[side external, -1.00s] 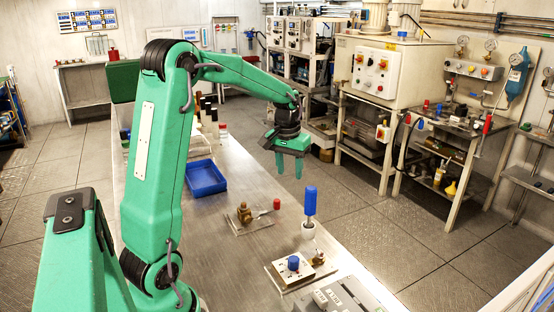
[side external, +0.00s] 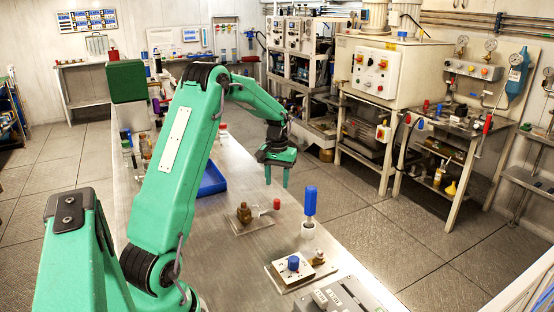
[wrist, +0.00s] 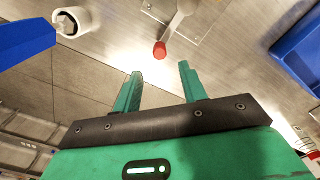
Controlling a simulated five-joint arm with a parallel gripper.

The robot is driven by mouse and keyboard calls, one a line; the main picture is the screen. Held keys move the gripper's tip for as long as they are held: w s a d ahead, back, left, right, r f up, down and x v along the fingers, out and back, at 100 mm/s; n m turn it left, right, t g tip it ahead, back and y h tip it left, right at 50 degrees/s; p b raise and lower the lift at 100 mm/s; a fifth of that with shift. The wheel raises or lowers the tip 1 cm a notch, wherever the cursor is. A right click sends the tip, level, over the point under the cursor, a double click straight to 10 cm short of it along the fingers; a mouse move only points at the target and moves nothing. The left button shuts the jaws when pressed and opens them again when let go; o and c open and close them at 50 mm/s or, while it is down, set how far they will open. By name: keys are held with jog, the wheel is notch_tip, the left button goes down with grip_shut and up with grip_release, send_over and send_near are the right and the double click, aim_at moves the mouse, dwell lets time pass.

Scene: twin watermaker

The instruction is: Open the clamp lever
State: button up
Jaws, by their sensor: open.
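The clamp lever, a pale arm with a red knob (side external: 277,204), joins a brass body (side external: 244,213) on a clear base plate (side external: 250,227) on the bench. In the wrist view the red knob (wrist: 160,49) shows just beyond the fingertips, with the lever (wrist: 176,25) running up and right from it. My gripper (side external: 276,181) is open and empty, above the bench near the knob and apart from it. In the wrist view the knob lies between the lines of my two fingers (wrist: 160,73). The brass body is out of the wrist view.
A blue-handled tool (side external: 310,201) stands in a white cup (side external: 308,231) to the lever's right. A plate with a blue knob (side external: 293,263) is nearer the camera. A blue tray (side external: 212,181) lies left of the gripper. Bare bench separates them.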

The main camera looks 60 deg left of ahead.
aim_at(277, 200)
jog(key=shift+f, duration=3.55)
grip_shut()
